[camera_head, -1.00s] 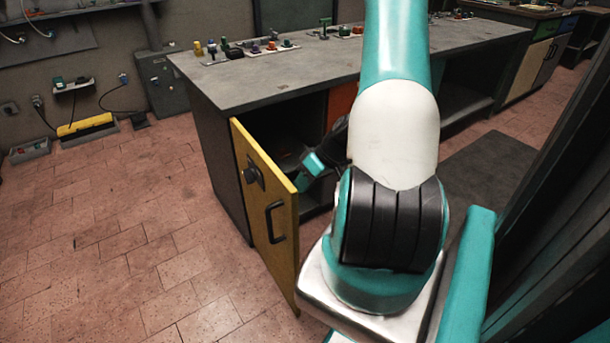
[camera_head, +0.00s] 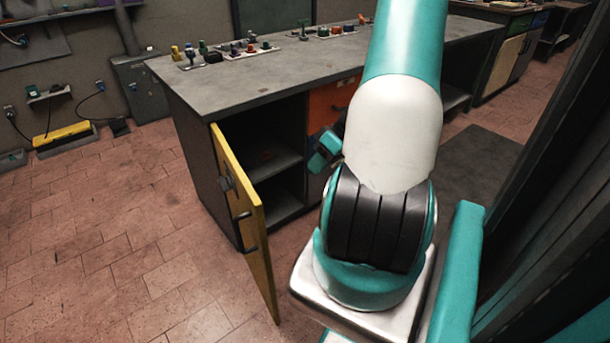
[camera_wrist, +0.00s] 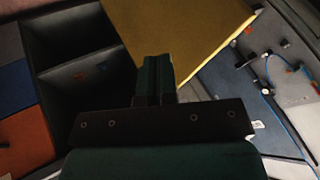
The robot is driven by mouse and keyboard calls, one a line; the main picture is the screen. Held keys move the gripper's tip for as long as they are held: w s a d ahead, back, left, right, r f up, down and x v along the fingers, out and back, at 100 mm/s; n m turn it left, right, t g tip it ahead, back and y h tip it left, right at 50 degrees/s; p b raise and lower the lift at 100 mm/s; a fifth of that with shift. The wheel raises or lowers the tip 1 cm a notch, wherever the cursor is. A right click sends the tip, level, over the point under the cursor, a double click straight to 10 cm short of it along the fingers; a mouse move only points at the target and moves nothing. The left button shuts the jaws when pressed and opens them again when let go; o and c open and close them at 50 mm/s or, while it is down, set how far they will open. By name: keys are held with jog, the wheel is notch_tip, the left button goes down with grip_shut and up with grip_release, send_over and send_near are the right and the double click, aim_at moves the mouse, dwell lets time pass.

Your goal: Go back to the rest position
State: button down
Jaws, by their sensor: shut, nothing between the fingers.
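My gripper (camera_head: 322,150) shows in the head view beside the white and teal arm, in front of the workbench and right of the open yellow door. In the wrist view its fingers (camera_wrist: 155,75) are together and empty. The yellow door (camera_head: 243,215) stands swung open from the workbench's left compartment. In the wrist view the door (camera_wrist: 180,35) lies beyond the fingers; I cannot tell the gap between them. Most of my forearm is hidden behind the upper arm in the head view.
The grey workbench (camera_head: 270,70) holds several small knobs and fittings along its back edge. Its open compartment (camera_head: 268,155) has a shelf; an orange panel (camera_head: 328,97) is to the right. A yellow-topped box (camera_head: 62,137) stands by the wall. The tiled floor at left is clear.

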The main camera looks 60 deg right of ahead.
jog(key=w+a+r+n+g+p, duration=0.2)
jog(key=w+a+r+p, duration=0.15)
jog(key=a+r, duration=0.6)
jog(key=w+a+r+n+g+p, duration=0.2)
jog(key=w+a+r, duration=0.3)
jog(key=a+r, duration=0.45)
jog(key=s+a+r+n+p, duration=0.1)
jog(key=s+a+r, duration=0.3)
jog(key=a, duration=0.3)
jog(key=s+a+r+n+g+p, duration=0.1)
jog(key=s+a+r+p, duration=0.1)
jog(key=a, duration=0.5)
jog(key=s+a+r+n+p, duration=0.2)
jog(key=s+a+r, duration=0.3)
jog(key=a+r, duration=0.1)
jog(key=shift+s+a+g, duration=0.35)
jog(key=shift+a+g, duration=0.05)
jog(key=shift+a, duration=0.25)
